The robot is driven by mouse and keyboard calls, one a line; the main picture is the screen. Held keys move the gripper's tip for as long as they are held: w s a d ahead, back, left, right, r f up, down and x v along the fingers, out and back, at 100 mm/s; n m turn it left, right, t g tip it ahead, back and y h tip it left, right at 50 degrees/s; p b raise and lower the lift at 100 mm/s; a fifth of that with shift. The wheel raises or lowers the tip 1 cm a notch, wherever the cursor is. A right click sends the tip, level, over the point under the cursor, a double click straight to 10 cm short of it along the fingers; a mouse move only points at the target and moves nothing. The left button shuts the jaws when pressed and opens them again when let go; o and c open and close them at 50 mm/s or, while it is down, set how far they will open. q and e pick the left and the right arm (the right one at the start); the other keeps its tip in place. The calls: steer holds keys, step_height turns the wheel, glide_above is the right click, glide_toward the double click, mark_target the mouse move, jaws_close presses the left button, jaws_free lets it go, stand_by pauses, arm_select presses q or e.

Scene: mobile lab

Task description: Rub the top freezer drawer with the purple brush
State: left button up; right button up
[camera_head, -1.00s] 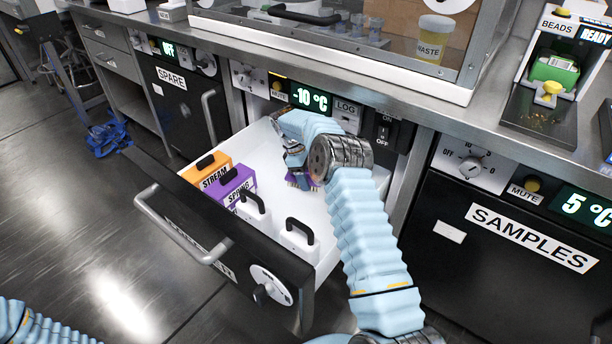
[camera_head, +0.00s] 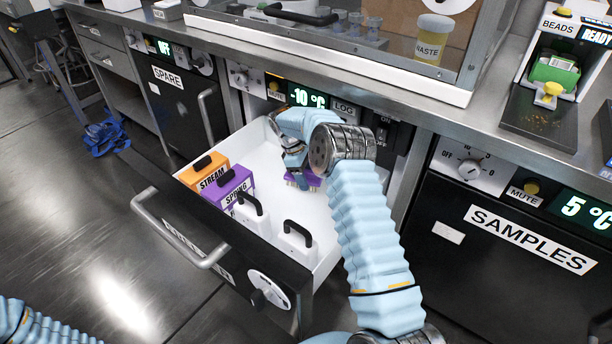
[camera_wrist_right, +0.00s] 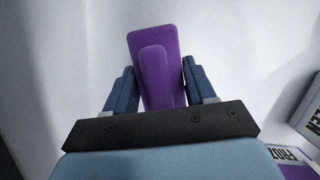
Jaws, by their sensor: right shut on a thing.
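The top freezer drawer (camera_head: 326,221) is pulled open under the -10 °C display; its white inside faces up. My right gripper (camera_head: 296,176) reaches down into the drawer, toward the back. It is shut on the purple brush (camera_head: 309,180), whose bristles point down at the drawer floor; I cannot tell whether they touch it. In the right wrist view, the purple brush (camera_wrist_right: 155,60) sits between the two blue fingers of the right gripper (camera_wrist_right: 162,88), against the white drawer surface. Of my left arm only a blue piece shows at the lower left; its gripper is out of view.
An orange STREAM box (camera_head: 205,174), a purple SPRING box (camera_head: 233,187) and two white boxes with black handles (camera_head: 297,240) stand along the drawer's front. The black drawer front with its bar handle (camera_head: 180,228) juts into the aisle. The drawer floor around the brush is bare.

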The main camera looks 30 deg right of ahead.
steer(key=shift+a, duration=0.2)
steer(key=shift+r, duration=0.3)
steer(key=shift+a+r+p, duration=0.2)
steer(key=shift+r+p, duration=1.7)
steer(key=shift+r, duration=0.7)
